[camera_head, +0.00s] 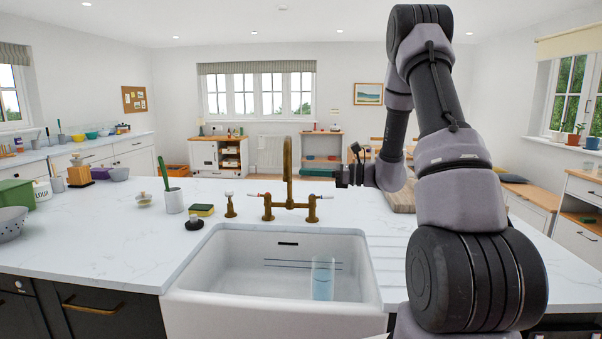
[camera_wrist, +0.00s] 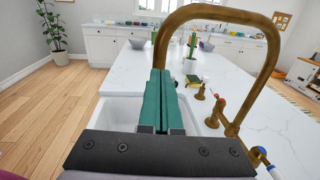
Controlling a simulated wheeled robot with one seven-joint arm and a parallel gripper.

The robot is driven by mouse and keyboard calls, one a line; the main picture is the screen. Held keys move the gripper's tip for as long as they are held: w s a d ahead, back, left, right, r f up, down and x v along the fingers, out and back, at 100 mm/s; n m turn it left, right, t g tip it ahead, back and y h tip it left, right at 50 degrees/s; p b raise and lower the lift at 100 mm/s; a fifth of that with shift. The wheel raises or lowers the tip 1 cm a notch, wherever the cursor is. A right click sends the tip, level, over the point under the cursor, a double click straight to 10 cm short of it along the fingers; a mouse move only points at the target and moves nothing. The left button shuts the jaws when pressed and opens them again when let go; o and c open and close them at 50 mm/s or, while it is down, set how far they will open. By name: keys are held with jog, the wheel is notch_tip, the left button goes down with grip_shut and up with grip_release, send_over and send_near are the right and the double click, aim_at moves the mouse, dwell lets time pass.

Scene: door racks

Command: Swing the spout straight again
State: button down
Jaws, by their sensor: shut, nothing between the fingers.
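The brass spout (camera_head: 287,160) rises as a tall arch from the two-handled tap (camera_head: 291,204) behind the sink. In the head view it looks narrow, almost edge-on, with its opening toward the sink side. In the wrist view the spout (camera_wrist: 262,62) arches across the picture, and its free end is partly hidden behind my fingers. My gripper (camera_head: 338,178) is to the right of the spout in the head view, with a gap between them. Its teal fingers (camera_wrist: 159,98) are shut together with nothing between them. I see no clear contact with the spout.
The white sink (camera_head: 190,296) holds a clear glass (camera_head: 322,278). A brass side fitting (camera_head: 230,207), a dark stopper (camera_head: 194,223), a sponge (camera_head: 202,210) and a brush pot (camera_head: 173,200) stand left of the tap. A wooden board (camera_head: 402,200) lies right. The counter's left middle is mostly clear.

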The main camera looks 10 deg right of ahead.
aim_at(289, 172)
jog(key=shift+x, duration=1.25)
jog(key=shift+w+a, duration=0.15)
jog(key=shift+a, duration=1.15)
jog(key=shift+d, duration=0.1)
